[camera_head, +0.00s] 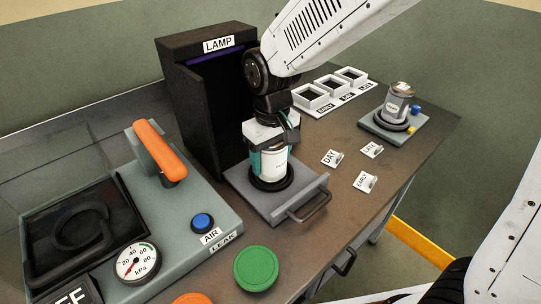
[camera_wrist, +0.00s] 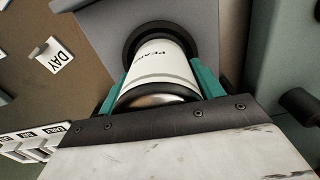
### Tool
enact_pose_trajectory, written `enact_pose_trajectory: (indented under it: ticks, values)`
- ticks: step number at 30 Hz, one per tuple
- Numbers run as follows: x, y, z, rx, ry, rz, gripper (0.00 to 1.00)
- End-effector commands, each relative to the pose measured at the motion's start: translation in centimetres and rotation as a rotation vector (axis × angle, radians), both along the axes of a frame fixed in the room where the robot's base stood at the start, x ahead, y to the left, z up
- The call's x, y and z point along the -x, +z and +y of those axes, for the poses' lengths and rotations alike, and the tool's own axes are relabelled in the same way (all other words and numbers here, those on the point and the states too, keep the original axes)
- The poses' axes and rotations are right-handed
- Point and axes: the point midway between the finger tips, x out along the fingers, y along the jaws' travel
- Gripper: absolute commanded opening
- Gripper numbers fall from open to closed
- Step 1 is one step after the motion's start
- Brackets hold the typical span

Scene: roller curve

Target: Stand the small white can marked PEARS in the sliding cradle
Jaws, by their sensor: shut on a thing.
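The small white can marked PEARS (camera_wrist: 165,62) is between the teal fingers of my gripper (camera_wrist: 160,88). In the head view the can (camera_head: 272,166) is upright, with its lower end at the black ring of the sliding cradle (camera_head: 248,204). The cradle is a grey tray with a front handle, pulled out before the black LAMP box. In the wrist view the can's lower end is at the cradle's black ring (camera_wrist: 130,42). I cannot tell whether the can rests on the cradle floor. My gripper (camera_head: 273,160) is shut on the can from above.
The black LAMP box (camera_head: 170,62) stands behind the cradle. A leak tester (camera_head: 205,270) with an orange lever (camera_head: 158,150) is at left. DAY (camera_head: 331,158), LATE and EARLY tags lie at right. Small bins (camera_head: 312,97) and another can on a pad (camera_head: 397,100) are farther back.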

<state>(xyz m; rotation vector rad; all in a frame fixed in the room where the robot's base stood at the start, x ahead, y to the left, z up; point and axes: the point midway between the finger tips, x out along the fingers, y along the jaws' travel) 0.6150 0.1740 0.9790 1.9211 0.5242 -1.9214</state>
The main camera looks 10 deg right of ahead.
Motion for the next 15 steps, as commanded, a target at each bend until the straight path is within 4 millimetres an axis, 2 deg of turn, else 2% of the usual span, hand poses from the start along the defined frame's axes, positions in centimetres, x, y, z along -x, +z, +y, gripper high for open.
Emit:
enact_pose_trajectory:
  ticks: [15]
  values:
    - [-0.02, -0.28, 0.01, -0.001, 0.0, -0.001, 0.3]
